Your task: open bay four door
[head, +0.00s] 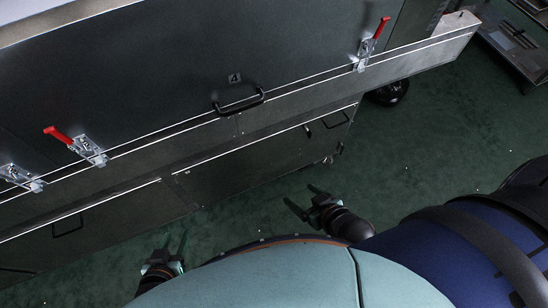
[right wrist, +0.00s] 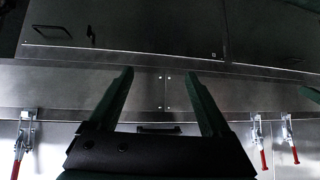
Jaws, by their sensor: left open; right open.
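The bay four door (head: 170,70) is a dark metal panel marked 4 (head: 234,78), and it looks shut. Its black bar handle (head: 239,103) is near the lower edge. A red-handled toggle clamp (head: 87,148) sits at its left and another toggle clamp (head: 367,48) at its right; both red levers point up, away from the lower edge. My right gripper (head: 302,196) is open and empty, below and apart from the door. In the right wrist view its fingers (right wrist: 158,75) frame bare panel. My left gripper (head: 171,247) is open and empty, lower left over the floor.
Another clamp (head: 20,178) belongs to the neighbouring section at far left. Lower panels (head: 265,145) with small handles lie under the door. A black caster wheel (head: 388,93) and a metal frame (head: 515,45) are at right. Green floor (head: 430,140) is free between.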

